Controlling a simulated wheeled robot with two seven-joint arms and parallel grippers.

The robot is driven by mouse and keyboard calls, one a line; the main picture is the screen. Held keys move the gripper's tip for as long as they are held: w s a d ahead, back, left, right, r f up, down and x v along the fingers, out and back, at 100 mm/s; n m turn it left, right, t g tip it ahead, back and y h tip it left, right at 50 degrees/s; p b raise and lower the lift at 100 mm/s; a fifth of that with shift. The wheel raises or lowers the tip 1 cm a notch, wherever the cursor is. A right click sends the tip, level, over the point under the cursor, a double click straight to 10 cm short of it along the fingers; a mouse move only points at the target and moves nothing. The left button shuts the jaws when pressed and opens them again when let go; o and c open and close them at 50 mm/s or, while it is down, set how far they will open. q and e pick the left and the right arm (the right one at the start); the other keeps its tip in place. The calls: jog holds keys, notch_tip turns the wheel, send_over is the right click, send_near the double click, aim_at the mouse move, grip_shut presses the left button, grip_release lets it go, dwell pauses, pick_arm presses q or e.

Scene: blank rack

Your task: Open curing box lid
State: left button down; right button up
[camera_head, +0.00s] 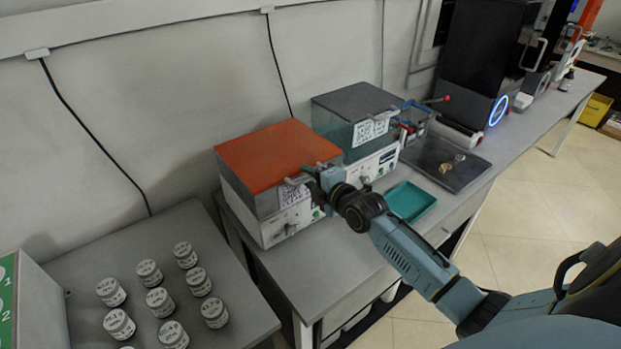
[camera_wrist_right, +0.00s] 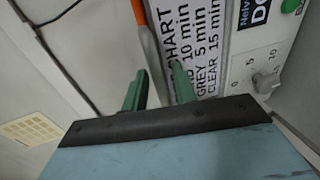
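A curing box with an orange lid (camera_head: 275,153) stands on the grey bench. Its lid lies flat and looks shut. A second box with a dark lid (camera_head: 356,101) stands behind it to the right, also looking shut. My right gripper (camera_head: 311,180) is at the front edge of the orange lid, by its handle. In the right wrist view, the green fingers (camera_wrist_right: 160,85) are apart, with the orange lid edge (camera_wrist_right: 148,42) and the printed chart label (camera_wrist_right: 195,45) ahead of them. I cannot tell whether the fingers touch the handle. My left gripper is out of view.
A teal tray (camera_head: 408,201) lies on the bench right of my right wrist. A dark flat plate (camera_head: 446,163) is farther right. A lower table (camera_head: 225,267) at left holds several white labelled jars. The wall is close behind the boxes.

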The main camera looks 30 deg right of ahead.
grip_shut()
jog(key=shift+w, duration=0.1)
dwell(0.3)
